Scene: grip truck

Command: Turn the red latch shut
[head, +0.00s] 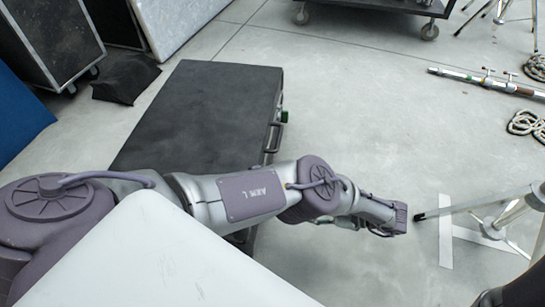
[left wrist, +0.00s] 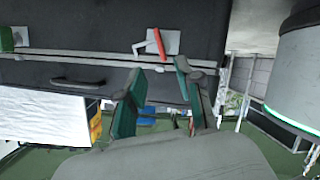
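The red latch (left wrist: 159,44) shows in the left wrist view as a short red bar on a pale plate on the side of the dark case (left wrist: 100,20). It stands nearly upright and slightly tilted there. In the head view the case (head: 205,105) lies on the floor, and my arm hides part of its right side, with the red latch not visible. My left gripper (left wrist: 160,76) is open, its two teal-padded fingers apart and pointing toward the case just below the latch in the picture. Nothing is between the fingers. My right gripper is not in view.
A green latch (left wrist: 8,39) sits further left on the same side, and a dark handle (left wrist: 78,83) is between. A tripod (head: 500,212) stands at the right. Open floor (head: 360,110) lies right of the case.

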